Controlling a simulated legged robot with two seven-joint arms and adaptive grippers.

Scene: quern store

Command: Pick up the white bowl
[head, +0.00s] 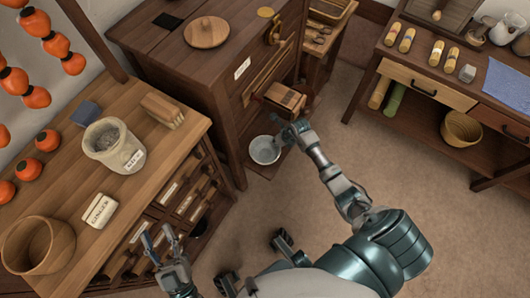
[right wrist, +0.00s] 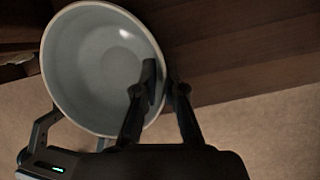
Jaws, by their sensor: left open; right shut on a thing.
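The white bowl (head: 264,150) is at the foot of the dark wooden quern cabinet, below its wooden spout. In the right wrist view the bowl (right wrist: 95,65) fills the upper left, its open inside facing the camera. My right gripper (head: 292,133) is at the bowl's right rim. In the wrist view its fingers (right wrist: 162,85) are shut on the rim, one inside the bowl and one outside. Whether the bowl touches the surface beneath it is hard to tell. My left gripper (head: 160,245) is open and empty in front of the drawer cabinet at the lower left.
The dark cabinet (head: 215,75) with its wooden spout (head: 285,97) stands close above the bowl. The floor (head: 300,210) right of the bowl is clear.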

